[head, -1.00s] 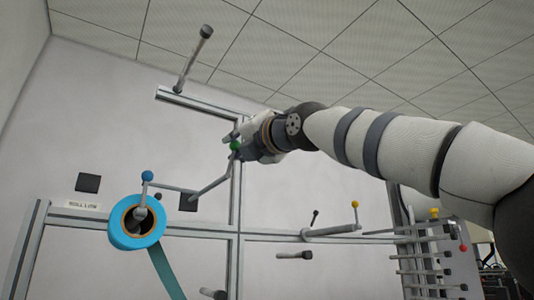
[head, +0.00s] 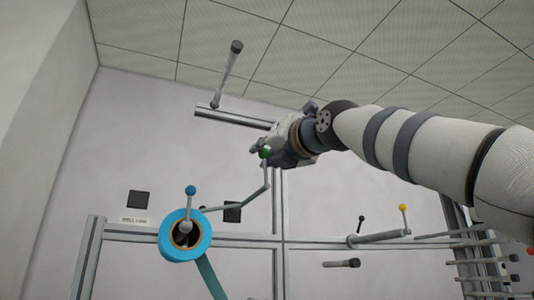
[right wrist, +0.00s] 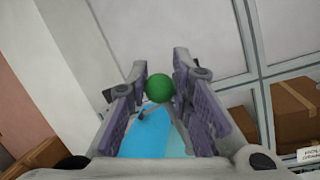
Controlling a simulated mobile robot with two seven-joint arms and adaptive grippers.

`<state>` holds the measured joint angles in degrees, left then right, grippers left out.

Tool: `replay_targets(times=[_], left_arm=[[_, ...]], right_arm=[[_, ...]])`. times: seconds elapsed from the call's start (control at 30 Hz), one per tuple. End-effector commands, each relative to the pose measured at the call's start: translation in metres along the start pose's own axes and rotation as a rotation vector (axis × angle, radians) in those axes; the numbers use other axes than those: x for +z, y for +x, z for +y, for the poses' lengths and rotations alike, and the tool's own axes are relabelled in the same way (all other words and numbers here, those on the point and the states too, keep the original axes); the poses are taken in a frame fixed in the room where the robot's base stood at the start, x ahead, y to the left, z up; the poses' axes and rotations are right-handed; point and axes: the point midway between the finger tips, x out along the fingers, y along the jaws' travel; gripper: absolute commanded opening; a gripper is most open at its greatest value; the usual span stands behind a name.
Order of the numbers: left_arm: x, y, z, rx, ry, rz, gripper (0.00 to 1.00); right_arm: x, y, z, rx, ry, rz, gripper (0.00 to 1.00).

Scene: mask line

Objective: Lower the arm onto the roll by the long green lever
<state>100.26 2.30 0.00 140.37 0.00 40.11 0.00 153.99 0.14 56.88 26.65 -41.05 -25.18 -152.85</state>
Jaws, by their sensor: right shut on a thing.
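The long lever with the green knob (head: 265,153) is a bent grey rod; its lower end is near the blue roll (head: 166,246). My right gripper (head: 270,151) is shut on the green knob, which sits between the two fingertips in the right wrist view (right wrist: 159,88). The roll hangs on the frame at lower left, with a strip trailing down from it. A short lever with a blue knob (head: 190,190) stands up in front of it. I cannot tell which rod is the arm, or whether it touches the roll. My left gripper is not in view.
A metal frame (head: 279,215) stands before the pale wall. A grey-tipped rod (head: 230,70) rises at the upper bar. A yellow-knobbed lever (head: 403,208) and a roller (head: 380,237) are to the right. Cardboard boxes (right wrist: 300,110) show in the right wrist view.

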Motion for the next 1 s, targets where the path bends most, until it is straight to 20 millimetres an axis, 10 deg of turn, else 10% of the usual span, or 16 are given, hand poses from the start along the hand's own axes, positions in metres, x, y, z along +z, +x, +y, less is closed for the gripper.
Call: replay_targets(times=[0.3,0.33,0.43,1.0], left_arm=[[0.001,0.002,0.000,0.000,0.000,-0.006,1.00],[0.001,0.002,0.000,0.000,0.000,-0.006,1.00],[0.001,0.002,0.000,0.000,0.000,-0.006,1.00],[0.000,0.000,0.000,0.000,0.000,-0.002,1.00]], right_arm=[[-0.017,0.006,0.000,-0.001,0.009,0.035,0.00],[-0.017,0.006,-0.001,-0.001,0.009,0.035,0.22],[-0.016,0.006,-0.001,-0.002,0.008,0.033,0.43],[-0.004,-0.023,0.001,-0.004,-0.005,0.015,0.43]])
